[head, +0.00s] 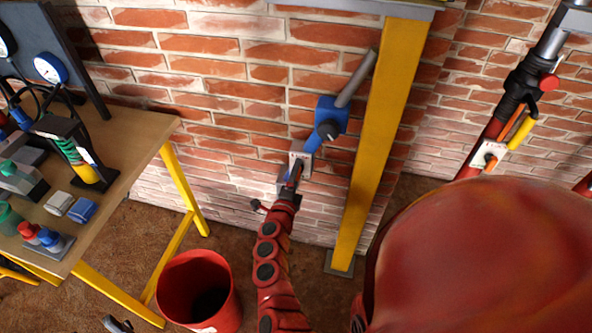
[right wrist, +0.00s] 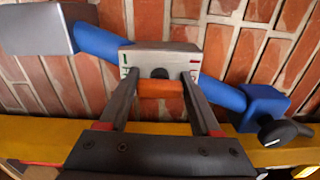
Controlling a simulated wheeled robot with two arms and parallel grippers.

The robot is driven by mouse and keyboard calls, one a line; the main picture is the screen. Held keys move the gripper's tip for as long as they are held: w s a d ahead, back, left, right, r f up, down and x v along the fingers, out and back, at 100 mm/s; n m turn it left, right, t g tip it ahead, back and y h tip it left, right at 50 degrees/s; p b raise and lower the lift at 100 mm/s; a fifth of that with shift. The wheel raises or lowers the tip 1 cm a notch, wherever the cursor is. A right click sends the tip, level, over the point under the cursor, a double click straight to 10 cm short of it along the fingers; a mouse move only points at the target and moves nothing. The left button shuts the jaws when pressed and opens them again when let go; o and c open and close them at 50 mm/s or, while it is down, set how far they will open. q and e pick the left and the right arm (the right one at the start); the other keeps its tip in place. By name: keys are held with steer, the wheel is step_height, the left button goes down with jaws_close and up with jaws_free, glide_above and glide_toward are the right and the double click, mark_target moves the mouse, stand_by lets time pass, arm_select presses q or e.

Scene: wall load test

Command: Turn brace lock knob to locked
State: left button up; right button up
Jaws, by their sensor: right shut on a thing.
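A blue brace leans along the brick wall beside the yellow post. Its blue collar (head: 331,115) carries a black knob and a grey rod. Lower down, a pale grey lock plate (head: 301,153) sits on the blue tube; it also shows in the right wrist view (right wrist: 180,59) with small green and red marks. An orange lock knob (right wrist: 161,89) lies crosswise in front of the plate, on a dark hub. My right gripper (right wrist: 160,80) is shut on this knob, one finger at each end; in the head view (head: 294,178) it reaches up from below. My left gripper is out of view.
The yellow post (head: 382,130) stands just right of the brace. A wooden bench (head: 125,150) with gauges and parts is at left, a red bucket (head: 198,290) on the floor. A red brace (head: 497,120) with another plate is at right.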

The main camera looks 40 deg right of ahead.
steer(key=shift+n, duration=0.5)
steer(key=o, duration=1.4)
steer(key=shift+a, duration=0.1)
steer(key=v, duration=1.7)
steer(key=shift+s, duration=0.2)
